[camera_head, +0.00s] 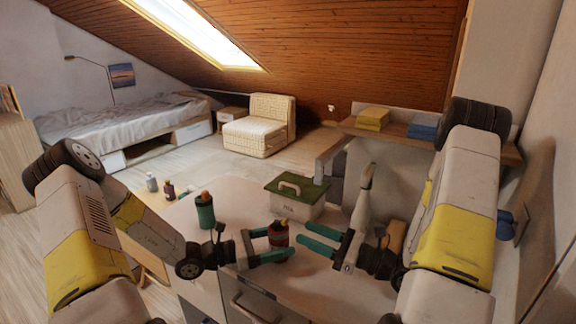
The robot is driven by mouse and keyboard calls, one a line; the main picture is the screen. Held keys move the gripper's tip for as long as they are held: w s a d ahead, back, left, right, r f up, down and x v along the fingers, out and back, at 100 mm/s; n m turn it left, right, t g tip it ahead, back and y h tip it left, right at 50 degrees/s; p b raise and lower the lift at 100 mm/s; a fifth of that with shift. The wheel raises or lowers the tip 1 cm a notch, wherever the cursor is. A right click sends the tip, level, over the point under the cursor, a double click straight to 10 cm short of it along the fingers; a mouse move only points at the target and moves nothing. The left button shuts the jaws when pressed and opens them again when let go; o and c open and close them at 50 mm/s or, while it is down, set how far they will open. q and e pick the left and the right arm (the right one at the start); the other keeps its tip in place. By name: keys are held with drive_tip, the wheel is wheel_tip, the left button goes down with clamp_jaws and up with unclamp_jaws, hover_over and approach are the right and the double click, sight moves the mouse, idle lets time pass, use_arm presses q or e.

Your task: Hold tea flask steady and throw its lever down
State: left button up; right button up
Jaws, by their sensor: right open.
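A dark red flask-like bottle (279,236) with an orange-brown top stands on the pale worktop (240,195) in the middle. A green flask (205,212) with a brown top stands to its left, behind my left arm. I cannot tell which is the tea flask, and no lever is clear on either. My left gripper (279,244) has its teal fingers spread around the dark red bottle; whether they touch it is unclear. My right gripper (309,238) is open and empty, its fingers pointing left at the bottle from a short distance.
A box with a green lid and handle (297,200) stands behind the dark red bottle. Small bottles (152,182) (169,190) stand at the far left of the worktop. Yellow towels (372,119) and blue towels (424,126) lie on a back shelf. A drawer handle (254,308) is below the front edge.

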use_arm(q)
drive_tip(key=v, duration=1.1)
drive_tip(key=shift+s+a, duration=0.1)
drive_tip(key=shift+a, duration=0.1)
drive_tip(key=shift+s+a+r, duration=0.15)
use_arm(e)
drive_tip(key=s+a+r+n+g+h, duration=0.2)
drive_tip(key=s+r+n+g+h, duration=0.1)
drive_tip(key=s+r+n+g, duration=0.35)
drive_tip(key=s+a+r+n+g+h, duration=0.2)
drive_tip(key=s+a+r+n+g, duration=0.1)
drive_tip(key=s+n+g, duration=0.5)
use_arm(q)
drive_tip(key=s+a+r+m+y, duration=0.1)
drive_tip(key=s+r+m+y, duration=0.4)
drive_tip(key=r+m, duration=0.2)
drive_tip(key=s+a+r+m+y, duration=0.1)
drive_tip(key=s+r+m+y, duration=0.4)
drive_tip(key=r+m, duration=0.2)
drive_tip(key=s+a+r+m+t+y, duration=0.1)
drive_tip(key=s+r+m+y, duration=0.4)
drive_tip(key=r, duration=0.6)
drive_tip(key=m, duration=0.2)
drive_tip(key=shift+s+m, duration=0.4)
use_arm(e)
drive_tip(key=d+r+n+t+h, duration=0.9)
drive_tip(key=d+r+n+t, duration=0.1)
drive_tip(key=d+t, duration=0.1)
drive_tip(key=shift+h, duration=0.4)
